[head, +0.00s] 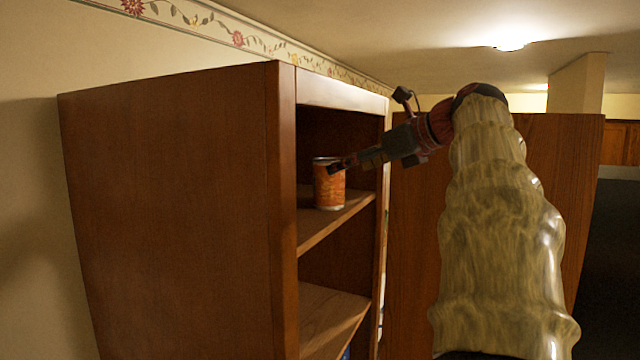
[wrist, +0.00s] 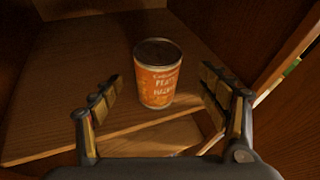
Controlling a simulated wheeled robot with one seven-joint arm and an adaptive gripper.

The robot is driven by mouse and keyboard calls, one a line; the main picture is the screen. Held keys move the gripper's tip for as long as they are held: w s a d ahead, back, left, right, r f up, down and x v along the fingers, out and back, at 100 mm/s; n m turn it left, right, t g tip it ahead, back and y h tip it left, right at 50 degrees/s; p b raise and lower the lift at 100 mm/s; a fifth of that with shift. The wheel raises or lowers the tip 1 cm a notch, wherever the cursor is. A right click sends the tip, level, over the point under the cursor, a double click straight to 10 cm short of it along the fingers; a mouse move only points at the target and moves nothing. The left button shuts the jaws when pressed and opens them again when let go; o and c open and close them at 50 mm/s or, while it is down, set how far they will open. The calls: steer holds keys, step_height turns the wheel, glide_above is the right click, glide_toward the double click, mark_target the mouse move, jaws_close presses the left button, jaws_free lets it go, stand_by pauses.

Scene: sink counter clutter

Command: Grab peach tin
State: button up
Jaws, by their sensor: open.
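The peach tin (head: 329,188) is an orange can with a metal rim, standing upright on an upper shelf of the wooden cabinet. In the wrist view the tin (wrist: 157,84) shows its dark top and a label with partly readable lettering. My gripper (head: 338,168) reaches in from the right at the cabinet's open front, and its tip overlaps the upper part of the tin in the head view. In the wrist view my gripper (wrist: 161,84) is open, with one finger to the left and one to the right of the tin. No contact shows.
The tin's shelf (wrist: 55,120) is bare around it. The cabinet's side wall (head: 170,210) stands at the left of the opening. A lower shelf (head: 330,312) lies beneath. A wooden door panel (head: 415,240) stands to the right, behind my arm.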

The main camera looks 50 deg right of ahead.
mark_target(331, 176)
steer(key=shift+w+a+f+m, duration=0.1)
steer(key=shift+w+f+m, duration=0.15)
steer(key=shift+w, duration=0.2)
steer(key=shift+w+a+f+m, duration=0.1)
steer(key=shift+w+f+m, duration=0.15)
steer(key=shift+w, duration=0.2)
steer(key=shift+w+d+f, duration=0.25)
steer(key=shift+w+f, duration=0.1)
steer(key=shift+w, duration=0.2)
steer(key=x, duration=0.2)
steer(key=p+x, duration=0.1)
steer(key=shift+w+a+f, duration=0.15)
steer(key=shift+a+f, duration=0.1)
steer(key=shift+f, duration=0.1)
steer(key=shift+w+d+f, duration=0.2)
steer(key=shift+w+f, duration=0.1)
steer(key=shift+w, duration=0.15)
steer(key=shift+s+a, duration=0.1)
steer(key=shift+c, duration=0.4)
steer(key=shift+r, duration=0.1)
steer(key=c, duration=1.6)
